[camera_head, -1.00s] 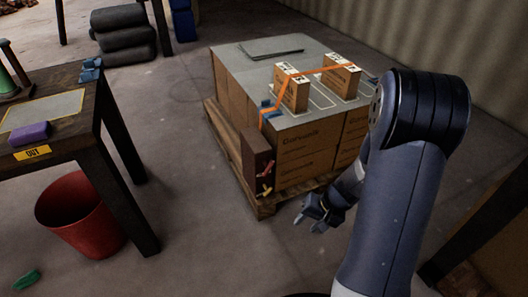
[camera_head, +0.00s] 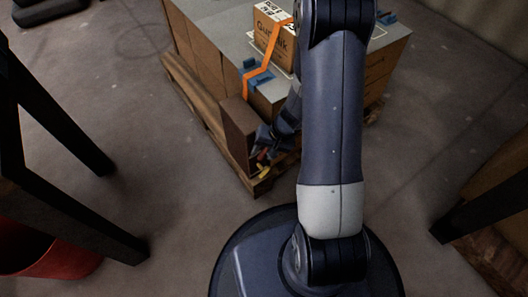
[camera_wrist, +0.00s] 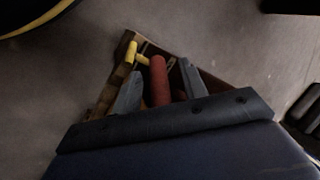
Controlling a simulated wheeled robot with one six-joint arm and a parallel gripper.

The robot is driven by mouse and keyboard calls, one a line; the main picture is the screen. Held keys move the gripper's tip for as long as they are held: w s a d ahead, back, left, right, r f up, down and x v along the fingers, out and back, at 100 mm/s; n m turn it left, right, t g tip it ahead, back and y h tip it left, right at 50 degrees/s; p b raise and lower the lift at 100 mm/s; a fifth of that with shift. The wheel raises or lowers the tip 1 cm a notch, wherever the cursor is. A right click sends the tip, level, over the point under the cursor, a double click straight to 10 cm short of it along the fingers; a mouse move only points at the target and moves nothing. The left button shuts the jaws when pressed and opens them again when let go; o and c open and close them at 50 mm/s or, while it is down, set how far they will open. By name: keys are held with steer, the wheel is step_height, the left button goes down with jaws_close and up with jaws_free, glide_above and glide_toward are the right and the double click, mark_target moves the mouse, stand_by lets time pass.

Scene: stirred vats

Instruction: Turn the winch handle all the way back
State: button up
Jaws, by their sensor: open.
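The winch is on a brown upright block (camera_head: 238,132) at the near corner of the pallet load. It carries a red bar (camera_head: 262,154) and a yellow piece (camera_head: 265,172); which is the handle's grip I cannot tell for sure. My gripper (camera_head: 274,142) is at the block, partly hidden by my arm. In the wrist view, my gripper (camera_wrist: 160,72) is open, with the red bar (camera_wrist: 159,82) between its two grey fingers. The yellow piece (camera_wrist: 131,52) is just outside the left finger. Whether a finger touches the red bar is unclear.
An orange strap (camera_head: 257,80) runs over a carton (camera_head: 268,35) on the load. The wooden pallet (camera_head: 190,100) sticks out below. A dark table's legs (camera_head: 75,222) and a red bin (camera_head: 45,255) are at left. Another dark leg (camera_head: 480,205) is at right. Floor between is clear.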

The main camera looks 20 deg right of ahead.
steer(key=shift+c, duration=0.4)
jaws_close()
